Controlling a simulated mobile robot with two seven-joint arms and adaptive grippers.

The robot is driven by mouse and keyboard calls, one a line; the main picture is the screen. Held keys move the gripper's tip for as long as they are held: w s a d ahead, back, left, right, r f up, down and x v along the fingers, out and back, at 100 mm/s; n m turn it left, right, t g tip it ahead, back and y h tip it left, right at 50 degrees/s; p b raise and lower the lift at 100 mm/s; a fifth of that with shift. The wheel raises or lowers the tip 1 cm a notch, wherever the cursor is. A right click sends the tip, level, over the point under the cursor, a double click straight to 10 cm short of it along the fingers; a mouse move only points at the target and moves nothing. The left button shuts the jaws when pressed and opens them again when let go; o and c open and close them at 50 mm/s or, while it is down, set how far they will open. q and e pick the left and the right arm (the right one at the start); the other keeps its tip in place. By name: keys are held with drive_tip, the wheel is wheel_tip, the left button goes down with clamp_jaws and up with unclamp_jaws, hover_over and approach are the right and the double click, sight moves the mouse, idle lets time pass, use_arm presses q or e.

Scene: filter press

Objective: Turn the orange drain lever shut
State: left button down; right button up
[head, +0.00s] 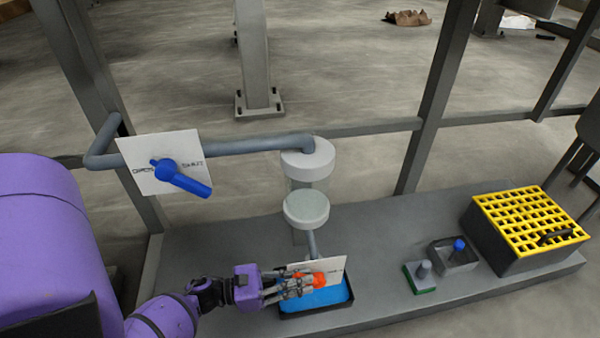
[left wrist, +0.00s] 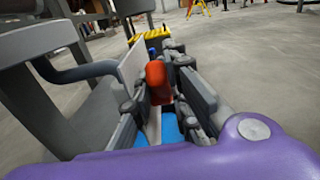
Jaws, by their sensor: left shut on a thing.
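The orange drain lever (head: 320,279) sits in front of a white plate (head: 332,267) on the pipe below the filter housing. My left gripper (head: 300,284) comes in from the left and is shut on the lever. In the left wrist view, the orange lever (left wrist: 157,82) shows between the two fingers (left wrist: 158,100). The plate's lettering is mostly hidden by the gripper, so the lever's setting cannot be read. A black tray (head: 318,308) with blue inside lies below the lever. My right gripper is not in view.
A blue lever (head: 186,180) on another white plate (head: 148,150) is up left on the grey pipe (head: 240,145). A yellow-grid box (head: 505,258), a small grey tray (head: 462,264) and a green-based item (head: 421,284) stand right on the bench. A frame post (head: 437,100) rises behind.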

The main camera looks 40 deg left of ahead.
use_arm(q)
drive_tip(key=c, duration=1.7)
unclamp_jaws()
drive_tip(key=v, duration=1.2)
